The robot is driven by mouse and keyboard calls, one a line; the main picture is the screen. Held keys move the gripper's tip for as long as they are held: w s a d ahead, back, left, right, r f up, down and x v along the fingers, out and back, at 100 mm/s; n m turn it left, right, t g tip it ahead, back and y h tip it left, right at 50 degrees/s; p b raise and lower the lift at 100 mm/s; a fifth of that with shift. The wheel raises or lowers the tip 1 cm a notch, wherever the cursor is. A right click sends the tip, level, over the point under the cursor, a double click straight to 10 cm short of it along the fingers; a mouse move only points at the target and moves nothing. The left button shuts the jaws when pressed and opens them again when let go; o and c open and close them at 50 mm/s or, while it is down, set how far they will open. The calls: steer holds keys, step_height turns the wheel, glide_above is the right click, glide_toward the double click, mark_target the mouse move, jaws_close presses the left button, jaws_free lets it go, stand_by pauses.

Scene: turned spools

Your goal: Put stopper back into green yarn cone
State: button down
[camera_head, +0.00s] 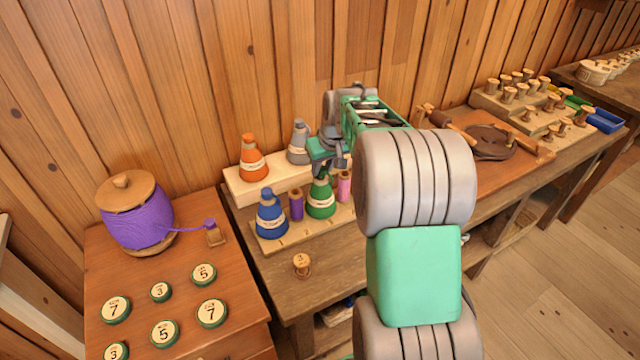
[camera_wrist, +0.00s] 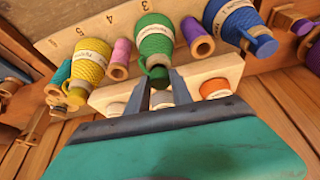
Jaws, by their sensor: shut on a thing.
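The green yarn cone (camera_head: 321,203) stands upright on the front board, between a purple spool and a pink spool. In the wrist view the green cone (camera_wrist: 155,38) points its narrow end toward my gripper. The dark green stopper (camera_wrist: 158,74) is at that narrow end, between my fingertips. My gripper (camera_wrist: 161,80) is shut on the stopper; I cannot tell whether it is seated in the cone or just above it. In the head view my gripper (camera_head: 332,160) is right over the green cone, and my arm hides part of the rack.
A blue cone (camera_head: 270,216) and the purple spool (camera_head: 296,205) stand left of the green cone. The pink spool (camera_head: 344,187) is close on its right. An orange cone (camera_head: 252,160) and grey cone (camera_head: 299,143) stand behind. A yellow cone (camera_wrist: 86,66) is also nearby.

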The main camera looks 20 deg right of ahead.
steer(key=shift+f+b, duration=0.35)
steer(key=shift+f, duration=0.3)
steer(key=c, duration=0.6)
jaws_free()
steer(key=shift+r, duration=0.15)
steer(key=shift+c, duration=0.2)
step_height(320, 180, up, 9)
steer(key=p, duration=0.6)
steer(key=shift+r, duration=0.1)
